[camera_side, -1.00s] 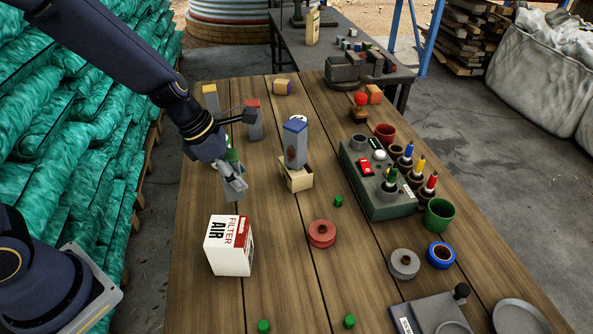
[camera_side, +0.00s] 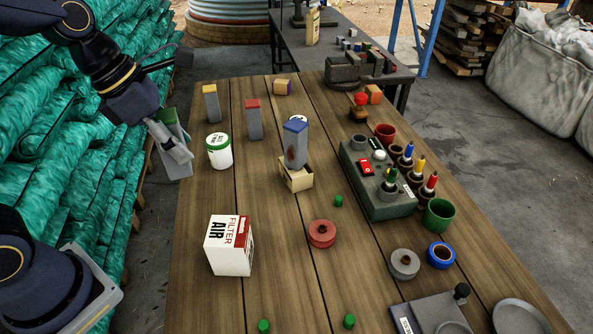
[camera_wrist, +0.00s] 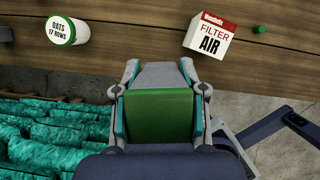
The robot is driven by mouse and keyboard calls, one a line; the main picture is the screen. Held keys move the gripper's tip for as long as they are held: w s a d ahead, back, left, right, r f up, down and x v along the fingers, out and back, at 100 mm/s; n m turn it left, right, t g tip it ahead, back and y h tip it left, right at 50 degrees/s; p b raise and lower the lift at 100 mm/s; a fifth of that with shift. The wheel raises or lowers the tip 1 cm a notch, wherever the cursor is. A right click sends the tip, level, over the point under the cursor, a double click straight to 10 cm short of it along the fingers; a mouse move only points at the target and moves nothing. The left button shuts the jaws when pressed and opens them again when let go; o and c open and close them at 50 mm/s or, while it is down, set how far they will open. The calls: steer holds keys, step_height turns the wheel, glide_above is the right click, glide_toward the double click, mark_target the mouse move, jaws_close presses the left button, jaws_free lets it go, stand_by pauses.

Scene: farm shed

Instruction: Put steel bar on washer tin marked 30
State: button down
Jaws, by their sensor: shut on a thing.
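My gripper (camera_side: 180,150) is shut on a grey bar with a green top (camera_side: 172,135), held tilted off the table's left edge, beside the green bundles. The bar's green end (camera_wrist: 158,118) fills the space between the fingers in the wrist view. Grey bars with a yellow top (camera_side: 211,104), a red top (camera_side: 254,120) and a blue top (camera_side: 295,145) stand upright; the blue-topped one is on a small cream box (camera_side: 298,182). A white tin with a green lid (camera_side: 219,155) reads "OATS 17 ROWS" in the wrist view (camera_wrist: 62,29). I cannot make out a tin marked 30.
An air filter box (camera_side: 229,247) stands near the table's left edge. A red disc (camera_side: 322,236) and several green pieces lie around the middle. A green-grey block with tools (camera_side: 385,195) and cups occupies the right. Stacked green bundles (camera_side: 70,110) border the left.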

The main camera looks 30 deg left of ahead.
steer(key=w+a+r+n+y, duration=0.15)
steer(key=w+r, duration=0.45)
steer(key=w, duration=0.6)
steer(key=n, duration=0.1)
glide_above(301, 118)
steer(key=shift+h, duration=0.25)
steer(key=shift+d+f, duration=0.1)
steer(key=shift+f, duration=7.8)
steer(key=shift+f, duration=0.1)
steer(key=c, duration=0.7)
jaws_free()
steer(key=shift+f, duration=0.1)
steer(key=shift+o, duration=0.2)
